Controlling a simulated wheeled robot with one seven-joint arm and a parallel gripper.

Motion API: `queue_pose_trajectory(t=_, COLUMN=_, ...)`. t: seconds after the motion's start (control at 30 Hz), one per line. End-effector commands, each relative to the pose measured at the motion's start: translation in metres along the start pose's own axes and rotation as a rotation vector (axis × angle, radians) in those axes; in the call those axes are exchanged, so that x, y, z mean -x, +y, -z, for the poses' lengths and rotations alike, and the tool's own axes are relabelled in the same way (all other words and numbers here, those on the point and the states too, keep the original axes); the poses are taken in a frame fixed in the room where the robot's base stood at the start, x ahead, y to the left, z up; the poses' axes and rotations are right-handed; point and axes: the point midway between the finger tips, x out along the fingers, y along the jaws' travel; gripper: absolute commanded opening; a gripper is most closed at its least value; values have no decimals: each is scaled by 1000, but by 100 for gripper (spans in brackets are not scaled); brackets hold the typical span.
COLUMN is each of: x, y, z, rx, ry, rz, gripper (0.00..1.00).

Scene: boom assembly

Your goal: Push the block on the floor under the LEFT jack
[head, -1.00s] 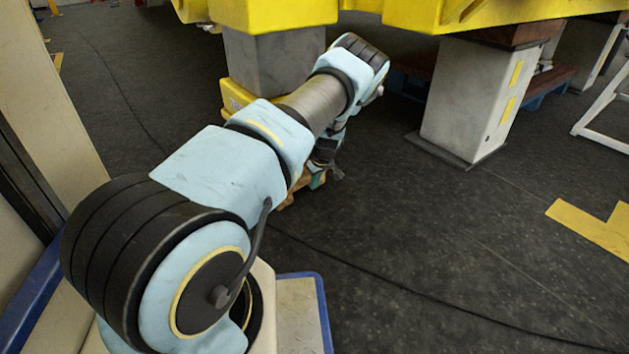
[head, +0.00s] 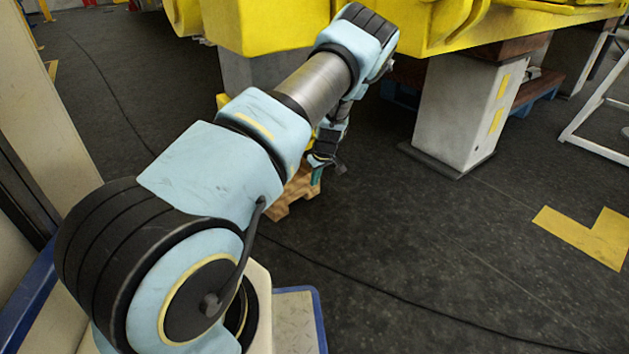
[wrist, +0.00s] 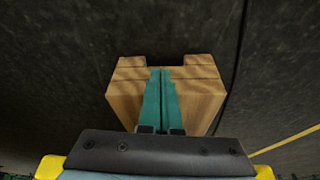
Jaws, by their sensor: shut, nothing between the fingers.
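The block (head: 293,192) is light wood and sits on the dark floor in front of the left jack. The left jack (head: 246,75) is a grey column under the yellow boom, with my arm covering much of its lower part. My gripper (head: 317,178) points down at the block's right side in the head view. In the wrist view the shut teal fingers (wrist: 161,74) overlap the middle of the notched block (wrist: 204,94). Nothing is between them. I cannot tell whether the fingertips touch the wood.
The right jack (head: 459,115) stands on a dark floor plate, with a pallet (head: 535,90) behind it. A thin cable crosses the floor. Open floor lies to the right, with yellow tape (head: 585,238).

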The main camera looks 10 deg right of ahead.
Motion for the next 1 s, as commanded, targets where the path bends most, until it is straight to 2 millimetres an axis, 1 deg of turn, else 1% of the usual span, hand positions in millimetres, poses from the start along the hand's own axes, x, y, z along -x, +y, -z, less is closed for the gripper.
queue_pose_trajectory(t=0.1, x=1, y=0, z=1, rx=0, ry=-1, rz=0, gripper=0)
queue_pose_trajectory(t=0.17, x=6, y=-3, z=3, rx=1, ry=-4, rz=-1, gripper=0)
queue_pose_trajectory(t=0.27, x=28, y=-14, z=13, rx=0, ry=-20, rz=-2, gripper=0)
queue_pose_trajectory(t=0.37, x=67, y=-37, z=26, rx=-11, ry=-51, rz=-8, gripper=0)
queue_pose_trajectory(t=0.4, x=86, y=-48, z=30, rx=-19, ry=-67, rz=-12, gripper=0)
queue_pose_trajectory(t=0.47, x=116, y=-66, z=34, rx=-40, ry=-92, rz=-21, gripper=0)
queue_pose_trajectory(t=0.5, x=136, y=-80, z=36, rx=-58, ry=-108, rz=-28, gripper=0)
queue_pose_trajectory(t=0.57, x=166, y=-99, z=36, rx=-87, ry=-130, rz=-41, gripper=0)
queue_pose_trajectory(t=0.6, x=186, y=-112, z=36, rx=-110, ry=-142, rz=-51, gripper=0)
queue_pose_trajectory(t=0.67, x=215, y=-131, z=33, rx=-148, ry=-158, rz=-66, gripper=0)
queue_pose_trajectory(t=0.7, x=235, y=-144, z=30, rx=-175, ry=-166, rz=-77, gripper=0)
queue_pose_trajectory(t=0.77, x=263, y=-164, z=24, rx=-220, ry=-175, rz=-93, gripper=0)
queue_pose_trajectory(t=0.8, x=281, y=-178, z=19, rx=-252, ry=-179, rz=-103, gripper=0)
queue_pose_trajectory(t=0.87, x=308, y=-198, z=10, rx=-301, ry=-180, rz=-117, gripper=0)
queue_pose_trajectory(t=0.9, x=324, y=-211, z=3, rx=-337, ry=-181, rz=-125, gripper=0)
queue_pose_trajectory(t=1.0, x=358, y=-243, z=-15, rx=-420, ry=-175, rz=-137, gripper=0)
